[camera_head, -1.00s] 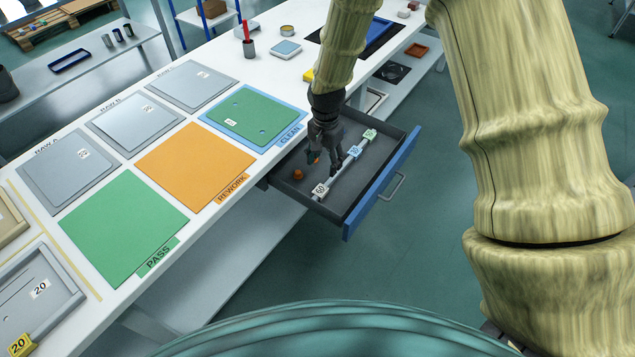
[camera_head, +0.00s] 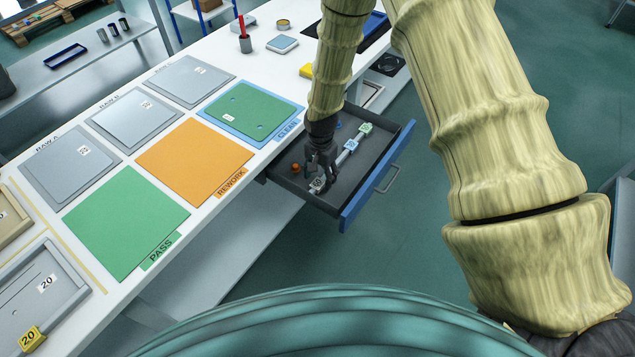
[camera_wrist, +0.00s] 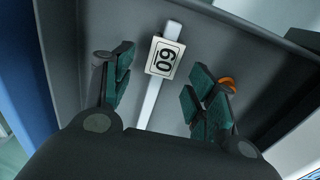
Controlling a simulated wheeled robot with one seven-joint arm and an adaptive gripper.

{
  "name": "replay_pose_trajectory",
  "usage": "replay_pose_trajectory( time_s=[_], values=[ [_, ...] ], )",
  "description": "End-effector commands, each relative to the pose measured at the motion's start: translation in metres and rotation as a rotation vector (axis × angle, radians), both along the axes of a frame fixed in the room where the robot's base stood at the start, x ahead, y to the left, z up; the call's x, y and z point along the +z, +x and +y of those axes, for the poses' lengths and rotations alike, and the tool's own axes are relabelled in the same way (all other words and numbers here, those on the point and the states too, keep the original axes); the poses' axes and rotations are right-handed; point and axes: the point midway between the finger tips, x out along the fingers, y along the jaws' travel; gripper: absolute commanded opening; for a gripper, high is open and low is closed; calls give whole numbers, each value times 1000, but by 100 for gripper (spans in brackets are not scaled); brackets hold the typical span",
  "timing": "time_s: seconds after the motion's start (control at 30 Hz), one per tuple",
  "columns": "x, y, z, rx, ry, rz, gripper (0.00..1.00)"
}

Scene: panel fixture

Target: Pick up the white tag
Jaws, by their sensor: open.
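The white tag (camera_wrist: 165,57) has black digits and sits on a pale rail (camera_wrist: 155,100) in the open drawer (camera_wrist: 240,45). In the wrist view it lies between my gripper's (camera_wrist: 160,76) two spread, green-padded fingers, slightly beyond them, with a gap on both sides. In the head view my gripper (camera_head: 320,180) hangs over the near end of the rail and partly covers the white tag (camera_head: 316,186). The gripper is open and holds nothing.
A blue tag (camera_head: 350,145) and a green tag (camera_head: 365,128) sit farther along the rail. An orange knob-like piece (camera_head: 296,167) lies in the drawer, behind my right finger in the wrist view (camera_wrist: 228,84). The drawer's blue front (camera_head: 378,178) and walls bound the space.

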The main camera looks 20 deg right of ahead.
Motion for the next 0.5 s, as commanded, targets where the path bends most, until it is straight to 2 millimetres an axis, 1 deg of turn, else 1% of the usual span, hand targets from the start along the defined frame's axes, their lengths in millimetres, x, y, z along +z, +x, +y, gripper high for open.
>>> replay_pose_trajectory(
  time_s=[0.1,0.2,0.5],
  values=[
    [-10,1,0,1,0,-1,57],
    [-16,1,0,0,0,-1,57],
    [-19,1,0,0,0,-1,57]
  ],
)
